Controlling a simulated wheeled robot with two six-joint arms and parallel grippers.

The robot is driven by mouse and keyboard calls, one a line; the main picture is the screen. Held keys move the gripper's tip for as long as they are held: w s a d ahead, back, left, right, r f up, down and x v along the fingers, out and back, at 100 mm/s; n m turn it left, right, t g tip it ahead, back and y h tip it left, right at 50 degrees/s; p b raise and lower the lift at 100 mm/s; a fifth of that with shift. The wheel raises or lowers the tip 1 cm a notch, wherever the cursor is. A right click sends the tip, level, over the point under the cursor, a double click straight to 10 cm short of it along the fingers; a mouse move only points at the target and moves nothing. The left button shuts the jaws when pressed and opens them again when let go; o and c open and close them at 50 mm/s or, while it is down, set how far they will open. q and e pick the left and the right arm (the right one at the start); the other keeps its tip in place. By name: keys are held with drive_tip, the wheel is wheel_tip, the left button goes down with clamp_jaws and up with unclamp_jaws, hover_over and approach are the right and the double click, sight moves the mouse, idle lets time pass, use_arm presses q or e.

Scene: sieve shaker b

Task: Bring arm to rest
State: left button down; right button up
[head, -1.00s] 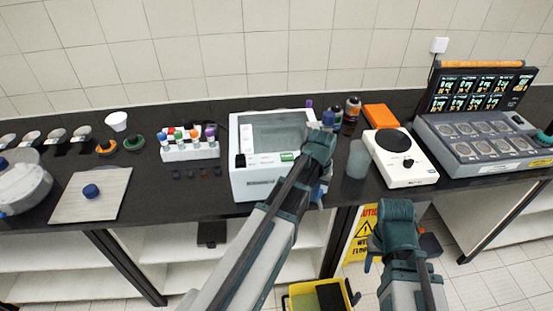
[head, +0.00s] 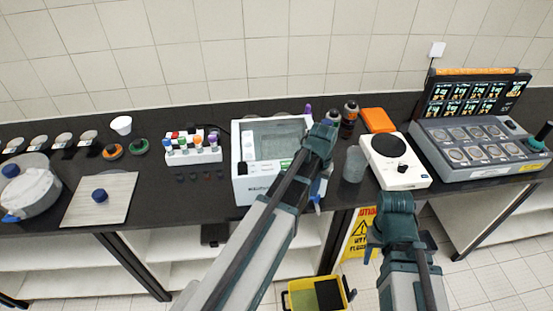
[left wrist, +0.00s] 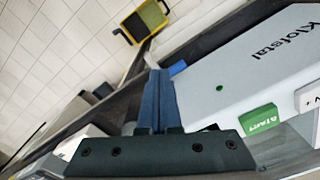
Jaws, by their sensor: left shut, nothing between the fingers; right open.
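The left arm reaches across the front of a white boxy machine (head: 258,190) with a glass-topped lid. My left gripper's blue fingers (left wrist: 157,76) are shut and empty in the left wrist view. They are beside the machine's pale casing (left wrist: 225,85) and its green START button (left wrist: 260,119). In the head view, only a blue bit of this gripper (head: 317,205) shows at the machine's front right corner. My right gripper (head: 371,255) is open and empty, low in front of the bench edge, mostly hidden behind its own wrist.
A white hotplate (head: 398,177) and clear beaker (head: 355,165) stand right of the machine. A vial rack (head: 193,156) stands to its left. A yellow bin (head: 292,299) and a yellow caution sign (head: 360,240) are below the bench.

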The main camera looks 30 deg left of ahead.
use_arm(q)
drive_tip(key=s+d+f+m+b, duration=0.2)
drive_tip(key=s+d, duration=0.3)
drive_tip(key=s, duration=0.2)
drive_tip(key=s+d+f+m+y+b, duration=0.1)
drive_tip(key=s+d+f+m+b, duration=0.1)
drive_tip(key=s+d, duration=0.4)
drive_tip(key=shift+s+d+f+m+b, duration=0.3)
drive_tip(key=shift+s+f+b, duration=0.25)
drive_tip(key=shift+s+b, duration=0.2)
idle(0.8)
